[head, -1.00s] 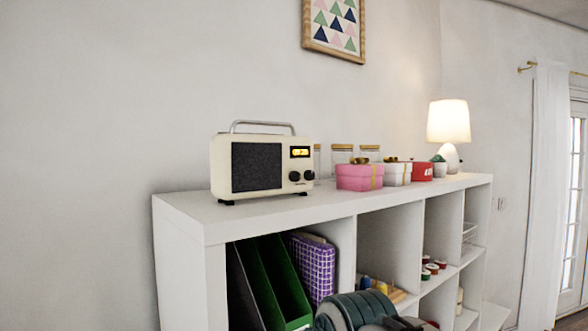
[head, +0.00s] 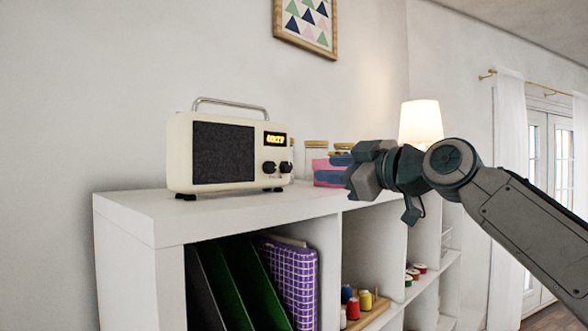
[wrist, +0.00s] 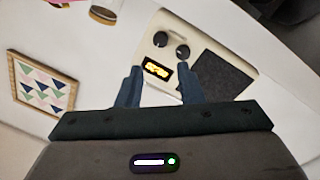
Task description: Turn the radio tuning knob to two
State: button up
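The radio (head: 224,153) is cream, with a black speaker grille and a top handle. It stands upright on the white shelf. Two black knobs, the left one (head: 269,167) and the right one (head: 286,167), sit below a lit yellow display (head: 275,139); I cannot tell which is the tuning knob or read the display surely. My gripper (head: 325,168) is right of the radio, its fingers pointing towards it, apart from the knobs. In the wrist view my gripper (wrist: 159,66) is open and empty, with the knobs (wrist: 160,39) and (wrist: 182,51) beyond its fingertips.
A pink box (head: 320,172) and glass jars (head: 316,150) stand right of the radio, near my gripper. A lit lamp (head: 420,124) is farther right. The white shelf top (head: 225,216) in front of the radio is clear. Folders fill a cubby below.

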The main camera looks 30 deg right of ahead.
aim_at(289, 167)
jog(key=p+x, duration=0.2)
jog(key=x, duration=0.9)
jog(key=shift+w+f+p, duration=0.1)
jog(key=shift+p, duration=0.25)
jog(key=c, duration=0.7)
